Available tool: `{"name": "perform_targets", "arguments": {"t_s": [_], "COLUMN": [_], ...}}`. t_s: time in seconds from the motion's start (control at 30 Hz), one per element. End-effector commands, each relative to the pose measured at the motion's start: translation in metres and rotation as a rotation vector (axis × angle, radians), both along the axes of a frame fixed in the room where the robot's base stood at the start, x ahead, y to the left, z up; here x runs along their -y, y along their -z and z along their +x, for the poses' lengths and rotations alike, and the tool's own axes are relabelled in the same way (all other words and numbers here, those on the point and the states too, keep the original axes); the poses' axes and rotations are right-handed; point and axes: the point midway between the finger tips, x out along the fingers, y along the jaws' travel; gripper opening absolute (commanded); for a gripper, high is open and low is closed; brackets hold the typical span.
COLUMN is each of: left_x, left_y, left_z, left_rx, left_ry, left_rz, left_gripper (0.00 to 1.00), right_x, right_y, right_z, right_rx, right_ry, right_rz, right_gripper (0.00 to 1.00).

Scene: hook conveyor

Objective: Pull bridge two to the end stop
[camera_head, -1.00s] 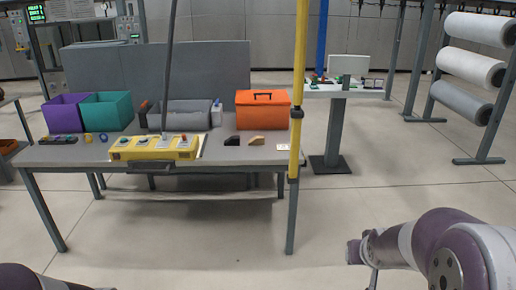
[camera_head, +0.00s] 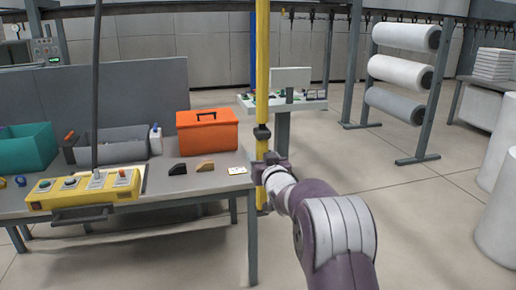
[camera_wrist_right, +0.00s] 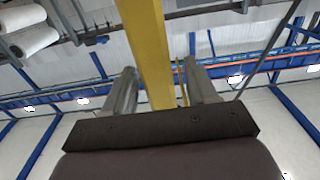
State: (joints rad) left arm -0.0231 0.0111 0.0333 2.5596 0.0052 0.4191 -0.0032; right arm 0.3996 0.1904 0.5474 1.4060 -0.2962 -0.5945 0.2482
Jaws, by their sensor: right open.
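A yellow upright pole (camera_head: 262,60) with a dark collar (camera_head: 262,133) stands at the right end of the workbench. My right gripper (camera_head: 268,168) is at this pole, just below the collar. In the right wrist view the pole (camera_wrist_right: 146,40) passes between the two fingers of my right gripper (camera_wrist_right: 160,80), which are spread apart on either side of it. I cannot tell whether a finger touches it. Bridge two cannot be told apart in these views, and no end stop can be made out. My left gripper is out of view.
The workbench (camera_head: 225,181) carries a yellow button box (camera_head: 82,190), an orange toolbox (camera_head: 207,132) and a teal bin (camera_head: 25,148). A dark rod (camera_head: 96,80) rises above the button box. A roll rack (camera_head: 420,130) stands right.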

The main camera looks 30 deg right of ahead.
Motion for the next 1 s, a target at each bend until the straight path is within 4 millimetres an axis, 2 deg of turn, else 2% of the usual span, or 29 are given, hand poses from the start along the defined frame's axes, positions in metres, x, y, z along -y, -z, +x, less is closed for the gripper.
{"name": "perform_targets", "arguments": {"t_s": [0.1, 0.2, 0.53, 0.57, 0.7, 0.73, 1.0], "left_x": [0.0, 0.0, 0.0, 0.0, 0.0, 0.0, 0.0], "left_y": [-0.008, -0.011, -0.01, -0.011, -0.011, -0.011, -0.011], "left_z": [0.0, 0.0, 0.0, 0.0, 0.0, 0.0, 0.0], "left_rx": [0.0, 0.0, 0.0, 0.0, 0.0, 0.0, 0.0], "left_ry": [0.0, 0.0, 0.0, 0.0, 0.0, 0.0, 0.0], "left_rz": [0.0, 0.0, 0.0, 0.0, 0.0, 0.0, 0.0], "left_gripper": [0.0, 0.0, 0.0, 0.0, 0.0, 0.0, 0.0], "right_x": [0.004, 0.006, 0.007, 0.007, 0.007, 0.007, 0.012], "right_y": [-0.002, -0.001, 0.001, 0.001, 0.001, 0.001, 0.0], "right_z": [0.017, 0.026, 0.03, 0.03, 0.03, 0.03, 0.029], "right_rx": [-0.001, 0.0, -0.001, -0.001, -0.001, -0.001, 0.0], "right_ry": [0.0, 0.0, 0.0, 0.0, 0.0, 0.0, 0.002], "right_rz": [-0.001, -0.001, -0.001, -0.001, -0.001, 0.0, 0.0], "right_gripper": [0.57, 0.57, 0.57, 0.51, 0.05, 0.0, 0.0]}}
